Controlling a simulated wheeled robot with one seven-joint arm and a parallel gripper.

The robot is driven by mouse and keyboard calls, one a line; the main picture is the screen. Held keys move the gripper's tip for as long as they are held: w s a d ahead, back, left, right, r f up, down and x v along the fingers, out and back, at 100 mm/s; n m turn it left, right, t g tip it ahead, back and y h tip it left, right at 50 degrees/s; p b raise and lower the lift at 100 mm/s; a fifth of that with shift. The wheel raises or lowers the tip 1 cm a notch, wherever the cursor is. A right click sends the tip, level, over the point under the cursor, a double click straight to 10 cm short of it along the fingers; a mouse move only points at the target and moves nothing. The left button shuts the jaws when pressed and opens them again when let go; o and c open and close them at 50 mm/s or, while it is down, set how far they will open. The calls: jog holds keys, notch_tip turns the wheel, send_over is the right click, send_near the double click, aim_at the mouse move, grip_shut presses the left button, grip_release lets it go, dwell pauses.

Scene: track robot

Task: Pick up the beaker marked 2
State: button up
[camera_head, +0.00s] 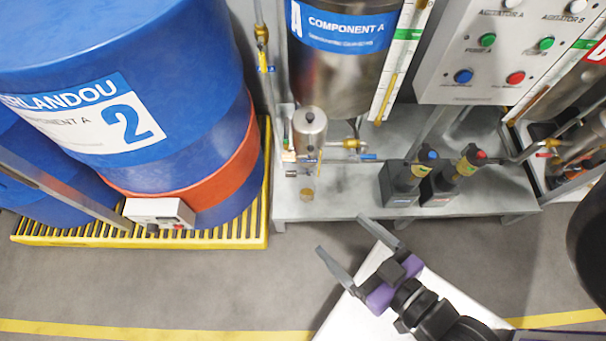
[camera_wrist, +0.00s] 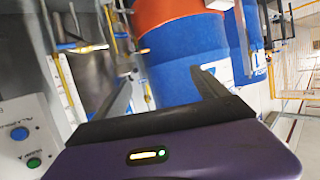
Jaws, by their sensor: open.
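My gripper (camera_head: 341,234) is open and empty over the floor and a white surface, in front of the grey platform. In the wrist view its two fingers (camera_wrist: 160,78) are spread apart, pointing towards a blue drum with a red band. I cannot make out a beaker marked 2 in either view. A small amber object (camera_head: 307,194) sits on the platform under a metal canister; it is too small to tell what it is. The only 2 I can read is on the label of the big blue drum (camera_head: 190,130).
A yellow grated pallet (camera_head: 255,235) holds the drum at the left. The grey platform (camera_head: 340,205) bears a steel tank (camera_head: 345,75), a small metal canister (camera_head: 310,130) and two dark pumps (camera_head: 400,180). A button panel (camera_head: 500,75) hangs above. Grey floor lies open in front.

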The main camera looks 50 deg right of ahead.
jog(key=w+a+f+m+g+h+b, duration=0.1)
jog(key=w+f+m+h+b, duration=0.2)
jog(key=f, duration=0.6)
jog(key=w+f+m+g+h+b, duration=0.15)
jog(key=f+b, duration=0.35)
jog(key=f, duration=0.5)
jog(key=m+g+h+b, duration=0.4)
jog(key=m+g+b, duration=0.15)
jog(key=b, duration=1.15)
send_near(308, 186)
jog(key=shift+w+d+f+n+y, duration=0.2)
jog(key=shift+w+d+n+y, duration=0.1)
jog(key=shift+w+d, duration=0.15)
jog(key=shift+w+d+f, duration=0.15)
jog(key=shift+d+f, duration=0.2)
jog(key=shift+d, duration=0.2)
jog(key=shift+b+x, duration=1.85)
jog(key=shift+x, duration=1.75)
jog(key=shift+d+r, duration=0.15)
jog(key=shift+r, duration=0.05)
jog(key=shift+c, duration=0.4)
jog(key=c, duration=1.6)
